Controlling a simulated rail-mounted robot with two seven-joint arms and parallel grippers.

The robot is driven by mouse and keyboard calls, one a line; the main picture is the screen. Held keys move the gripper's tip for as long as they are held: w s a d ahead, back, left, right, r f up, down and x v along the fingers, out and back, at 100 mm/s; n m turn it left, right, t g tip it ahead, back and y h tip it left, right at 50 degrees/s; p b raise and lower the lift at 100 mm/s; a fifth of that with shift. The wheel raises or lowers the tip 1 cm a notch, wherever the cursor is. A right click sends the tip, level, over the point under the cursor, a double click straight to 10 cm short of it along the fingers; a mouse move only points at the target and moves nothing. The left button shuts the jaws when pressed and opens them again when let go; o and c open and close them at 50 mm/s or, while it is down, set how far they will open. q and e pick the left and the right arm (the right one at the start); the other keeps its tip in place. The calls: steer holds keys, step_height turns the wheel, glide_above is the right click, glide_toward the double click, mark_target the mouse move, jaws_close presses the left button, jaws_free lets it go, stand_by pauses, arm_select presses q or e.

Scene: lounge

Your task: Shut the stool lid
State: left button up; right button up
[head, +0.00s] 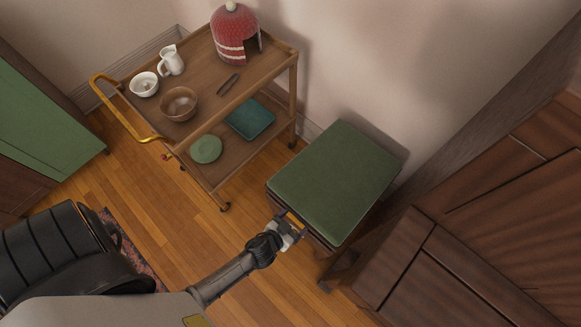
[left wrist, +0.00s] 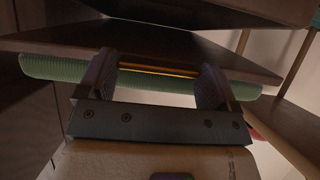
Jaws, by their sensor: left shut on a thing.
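The stool (head: 347,260) stands right of centre in the head view, with a padded green lid (head: 335,180) on top. The lid lies over the stool's top, and the head view does not clearly show how far it is from closed. My left gripper (head: 292,224) is at the lid's front edge, shut on a brass strip there. In the left wrist view, the gripper's fingers (left wrist: 158,78) stand either side of the brass strip (left wrist: 158,70), close to the lid's brown board (left wrist: 60,42) and green padding (left wrist: 55,68). My right gripper is out of view.
A wooden trolley (head: 262,73) with bowls, a jug and a red domed item stands behind, left of the stool. A dark wooden cabinet (head: 450,250) is close on the right. A green cabinet (head: 40,120) is far left.

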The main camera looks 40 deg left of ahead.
arm_select(q)
steer(key=shift+s+f+b, duration=0.1)
steer(key=shift+f+b, duration=0.2)
steer(key=shift+f, duration=0.45)
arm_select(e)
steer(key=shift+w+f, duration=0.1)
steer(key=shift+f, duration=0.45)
